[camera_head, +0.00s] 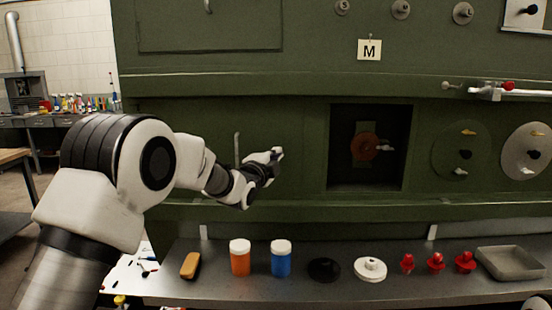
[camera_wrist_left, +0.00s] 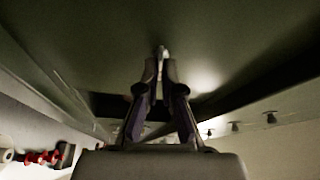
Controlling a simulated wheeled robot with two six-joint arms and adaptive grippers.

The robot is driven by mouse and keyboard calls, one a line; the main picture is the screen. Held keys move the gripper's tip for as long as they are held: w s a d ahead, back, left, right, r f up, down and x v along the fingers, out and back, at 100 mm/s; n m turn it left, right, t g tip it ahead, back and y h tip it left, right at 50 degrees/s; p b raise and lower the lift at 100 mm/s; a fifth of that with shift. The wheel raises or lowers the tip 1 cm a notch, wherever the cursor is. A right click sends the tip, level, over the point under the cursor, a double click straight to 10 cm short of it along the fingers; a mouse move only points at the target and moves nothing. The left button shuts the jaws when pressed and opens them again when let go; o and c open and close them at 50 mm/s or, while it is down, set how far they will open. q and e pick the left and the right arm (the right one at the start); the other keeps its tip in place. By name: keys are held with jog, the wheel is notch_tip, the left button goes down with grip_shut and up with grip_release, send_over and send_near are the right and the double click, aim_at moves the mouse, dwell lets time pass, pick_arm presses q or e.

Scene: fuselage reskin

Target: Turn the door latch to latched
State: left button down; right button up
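My left gripper (camera_head: 273,158) reaches in from the left to the green fuselage wall, left of the square opening. In the left wrist view its two fingers (camera_wrist_left: 161,66) come close together around a small pale piece (camera_wrist_left: 161,50), which looks like the door latch. The fingers look shut on it, with a thin gap showing between them. In the head view the gripper hides most of the latch, so its angle is unclear. A thin upright handle (camera_head: 237,147) stands on the panel just left of the gripper.
The square opening (camera_head: 340,150) holds an orange-brown round part (camera_head: 366,147). Below, a grey shelf (camera_head: 215,290) carries an orange jar (camera_head: 240,258), a blue jar (camera_head: 281,258), discs, several red knobs and a grey tray (camera_head: 509,262). A white plate marked M (camera_head: 369,50) hangs above.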

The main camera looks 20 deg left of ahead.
pick_arm(q)
jog(key=shift+a+r+m+g, duration=0.1)
jog(key=shift+m+g, duration=0.3)
jog(key=shift+m, duration=0.8)
jog(key=shift+r, duration=0.15)
jog(key=c, duration=1.5)
grip_release()
jog(key=shift+o, duration=0.8)
jog(key=shift+w+a+f, duration=0.2)
jog(key=shift+a+f, duration=0.05)
jog(key=s+a, duration=0.1)
jog(key=s, duration=1.1)
jog(key=shift+a, duration=0.15)
